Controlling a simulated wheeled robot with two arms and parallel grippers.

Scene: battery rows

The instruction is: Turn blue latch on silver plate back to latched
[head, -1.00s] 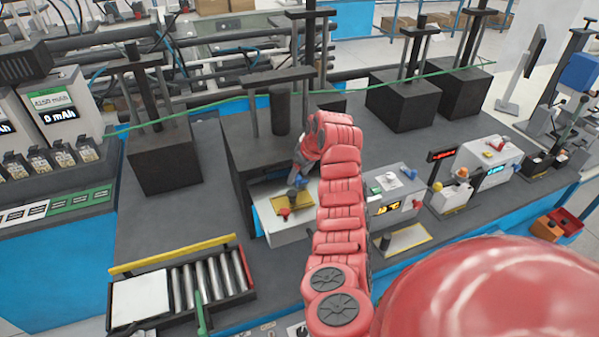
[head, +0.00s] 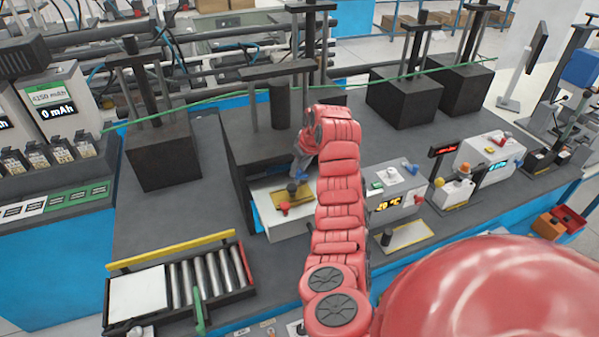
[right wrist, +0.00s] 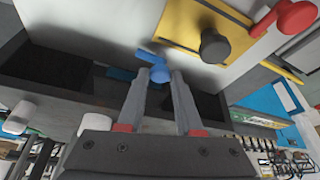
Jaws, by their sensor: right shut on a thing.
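The silver plate (head: 290,228) sits at the front of a black press block in the middle of the bench. It carries a yellow panel with a black knob (head: 292,187) and a red latch (head: 283,208). In the right wrist view, the silver plate (right wrist: 75,18) fills the upper left. The blue latch (right wrist: 158,70) is at its edge, between the tips of my right gripper (right wrist: 160,80), which is shut on it. In the head view, my right gripper (head: 301,168) is over the plate's back edge, and my wrist partly hides that area. My left gripper is not in view.
Right of my arm stands a white box with a display (head: 398,190). At front left is a roller tray (head: 205,285) with a yellow rail. Black press blocks (head: 163,160) stand behind and to the left. A green cord (head: 225,98) runs across the back.

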